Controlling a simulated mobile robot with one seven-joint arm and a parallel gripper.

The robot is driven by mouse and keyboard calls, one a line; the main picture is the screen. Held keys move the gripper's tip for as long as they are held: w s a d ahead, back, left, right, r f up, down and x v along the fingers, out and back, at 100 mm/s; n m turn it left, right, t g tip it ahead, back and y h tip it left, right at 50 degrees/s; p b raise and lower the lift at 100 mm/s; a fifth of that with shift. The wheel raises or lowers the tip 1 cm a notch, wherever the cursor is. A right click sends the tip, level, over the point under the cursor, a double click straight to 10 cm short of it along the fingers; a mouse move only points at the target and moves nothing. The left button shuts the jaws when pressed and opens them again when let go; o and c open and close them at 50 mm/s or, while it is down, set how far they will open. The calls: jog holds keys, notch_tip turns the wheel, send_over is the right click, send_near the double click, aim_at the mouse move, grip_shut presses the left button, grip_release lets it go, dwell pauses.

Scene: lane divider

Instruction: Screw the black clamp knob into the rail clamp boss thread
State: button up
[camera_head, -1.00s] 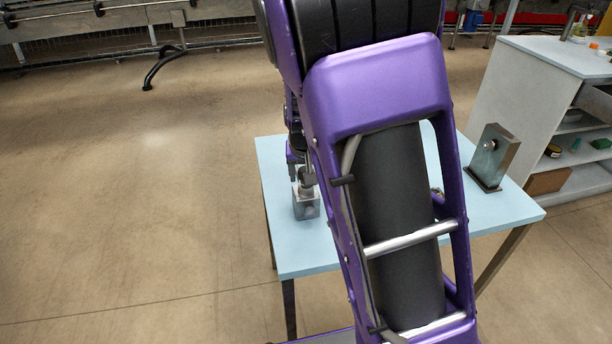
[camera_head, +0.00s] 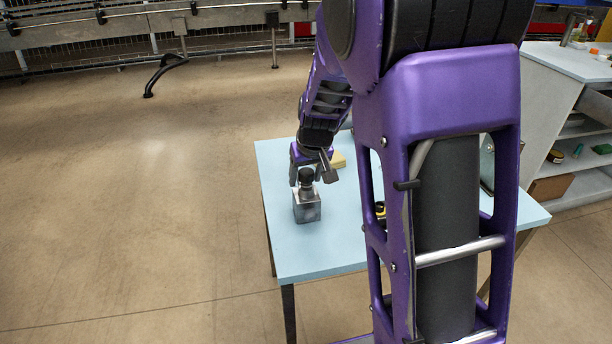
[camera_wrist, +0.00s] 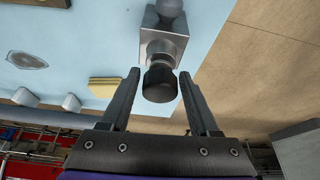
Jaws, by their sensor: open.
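The black clamp knob (camera_head: 306,176) sits at the top of a grey metal block, the rail clamp boss (camera_head: 307,208), on the light blue table. In the wrist view the knob (camera_wrist: 160,84) is at the near face of the boss (camera_wrist: 164,44). My gripper (camera_wrist: 159,74) is open, one finger on each side of the knob, with a visible gap on both sides. In the head view my gripper (camera_head: 306,179) reaches the knob from behind. The thread is hidden, so I cannot tell how deep the knob sits.
A yellow block (camera_head: 338,160) lies on the table (camera_head: 290,250) behind the boss. A black and yellow item (camera_head: 380,210) and an upright metal plate (camera_head: 487,165) are partly hidden by my arm. The table's left edge is near the boss. A grey cabinet (camera_head: 550,80) stands at the right.

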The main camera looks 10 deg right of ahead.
jog(key=c, duration=0.7)
jog(key=shift+r+m+p, duration=0.3)
jog(key=shift+m+p, duration=0.1)
jog(key=shift+p, duration=0.85)
jog(key=shift+c, duration=0.3)
jog(key=shift+f+m+h+p, duration=0.3)
jog(key=shift+f+m+h, duration=0.05)
jog(key=shift+m+h, duration=0.05)
jog(key=shift+r+p, duration=0.15)
jog(key=shift+p, duration=0.15)
jog(key=shift+r+m+p, duration=0.15)
jog(key=shift+m+p, duration=0.15)
jog(key=shift+p, duration=0.3)
jog(key=shift+m+h+p, duration=0.3)
jog(key=shift+m+p, duration=0.2)
jog(key=shift+p, duration=0.3)
jog(key=shift+f, duration=0.3)
